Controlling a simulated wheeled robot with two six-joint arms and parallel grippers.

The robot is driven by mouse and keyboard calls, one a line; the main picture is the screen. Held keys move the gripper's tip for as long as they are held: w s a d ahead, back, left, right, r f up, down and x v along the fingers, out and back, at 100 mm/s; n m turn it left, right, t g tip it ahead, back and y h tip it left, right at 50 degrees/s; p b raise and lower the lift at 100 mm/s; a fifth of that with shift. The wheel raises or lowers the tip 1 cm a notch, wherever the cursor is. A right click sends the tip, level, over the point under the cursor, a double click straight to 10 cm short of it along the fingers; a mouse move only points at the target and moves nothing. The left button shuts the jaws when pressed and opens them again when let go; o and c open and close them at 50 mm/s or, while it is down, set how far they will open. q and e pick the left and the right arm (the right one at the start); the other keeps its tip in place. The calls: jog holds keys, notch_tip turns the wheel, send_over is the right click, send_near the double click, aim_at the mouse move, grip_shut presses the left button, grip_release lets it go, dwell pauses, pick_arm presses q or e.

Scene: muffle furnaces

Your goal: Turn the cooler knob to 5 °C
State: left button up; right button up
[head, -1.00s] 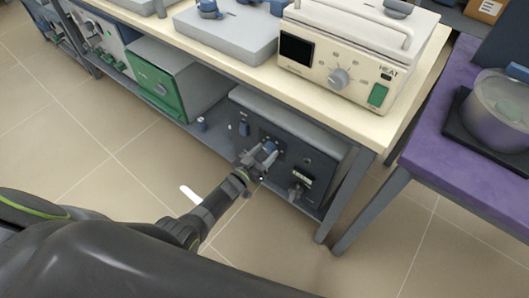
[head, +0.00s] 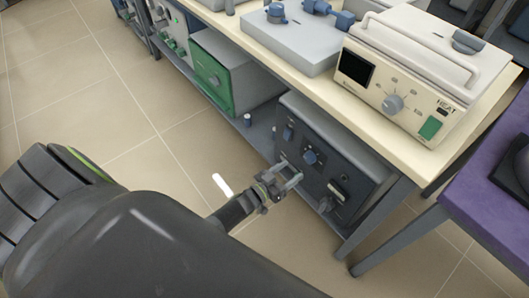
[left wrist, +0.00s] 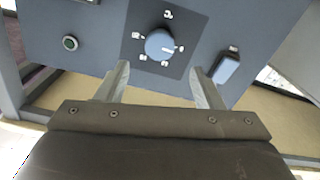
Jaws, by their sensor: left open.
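The cooler (head: 333,143) is a dark box on the lower shelf under the bench. Its round blue knob (head: 310,157) is on the front panel. In the left wrist view the knob (left wrist: 160,43) sits on a dark dial plate with small white marks, too small to read surely. A pale pointer mark on the knob faces to the lower right in that view. My left gripper (head: 291,181) is open and empty in front of the panel, apart from the knob. In the left wrist view its two fingers (left wrist: 161,80) stand below the knob, one on each side.
A blue rocker switch (left wrist: 227,68) and a green button (left wrist: 70,43) flank the dial. A cream heater unit (head: 425,65) stands on the bench above. A green box (head: 215,75) is farther left on the shelf. A bench leg (head: 375,220) is to the right.

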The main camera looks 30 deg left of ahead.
pick_arm(q)
jog(key=p+v, duration=0.1)
jog(key=v, duration=0.9)
pick_arm(e)
jog(key=s+f, duration=0.1)
jog(key=s+d+f, duration=0.1)
jog(key=shift+s+f, duration=0.35)
jog(key=shift+f, duration=0.05)
pick_arm(q)
jog(key=shift+s, duration=0.1)
